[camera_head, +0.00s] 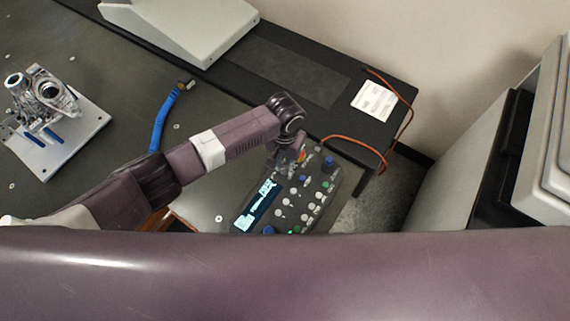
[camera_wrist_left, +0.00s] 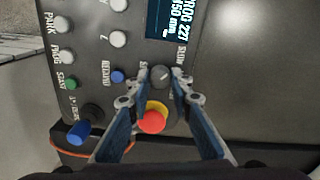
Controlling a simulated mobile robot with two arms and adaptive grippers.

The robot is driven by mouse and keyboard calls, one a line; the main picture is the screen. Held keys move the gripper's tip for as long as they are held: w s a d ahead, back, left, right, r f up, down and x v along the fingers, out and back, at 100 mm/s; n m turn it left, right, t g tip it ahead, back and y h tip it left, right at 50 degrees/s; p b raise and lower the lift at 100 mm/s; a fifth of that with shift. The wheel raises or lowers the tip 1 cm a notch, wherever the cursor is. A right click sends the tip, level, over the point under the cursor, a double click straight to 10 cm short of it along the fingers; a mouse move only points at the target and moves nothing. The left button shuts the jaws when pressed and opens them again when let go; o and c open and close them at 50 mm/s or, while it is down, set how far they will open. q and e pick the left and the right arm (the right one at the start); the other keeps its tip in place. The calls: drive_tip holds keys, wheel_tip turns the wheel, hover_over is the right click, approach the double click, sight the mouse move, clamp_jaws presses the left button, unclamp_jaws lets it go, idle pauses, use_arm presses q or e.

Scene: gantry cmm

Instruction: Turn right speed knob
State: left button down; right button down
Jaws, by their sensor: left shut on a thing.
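The control panel (camera_head: 322,188) stands at the table's edge in the head view, with a lit screen (camera_head: 258,205), buttons and knobs. It also fills much of the left wrist view (camera_wrist_left: 225,110). My left gripper (camera_head: 298,160) reaches down to the panel's far end. In the left wrist view its fingers (camera_wrist_left: 161,78) sit either side of a small dark grey speed knob (camera_wrist_left: 160,76) with a light pointer mark, and are shut on it. A red push button (camera_wrist_left: 152,122) on a yellow base lies between the fingers, nearer the palm. The knob is hidden in the head view.
A blue joystick-like knob (camera_wrist_left: 79,132) and a blue button (camera_wrist_left: 117,77) are left of the fingers in the wrist view. An orange cable (camera_head: 358,146) runs behind the panel. A metal part on a plate (camera_head: 70,140) and a blue hose (camera_head: 160,125) lie on the table.

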use_arm(q)
drive_tip(key=shift+m, duration=0.3)
drive_tip(key=m+p, duration=0.1)
drive_tip(key=m, duration=0.1)
drive_tip(key=shift+r+m, duration=0.1)
drive_tip(key=shift+m, duration=0.3)
drive_tip(key=m, duration=0.8)
drive_tip(key=shift+d+p, duration=0.1)
drive_tip(key=shift+p, duration=0.2)
drive_tip(key=m, duration=0.4)
drive_tip(key=shift+m, duration=2.1)
use_arm(e)
drive_tip(key=shift+w+r, duration=0.2)
drive_tip(key=shift+r, duration=0.35)
drive_tip(key=shift+d, duration=0.1)
use_arm(q)
drive_tip(key=c, duration=1.7)
unclamp_jaws()
drive_tip(key=shift+c, duration=0.2)
use_arm(e)
drive_tip(key=shift+d, duration=0.1)
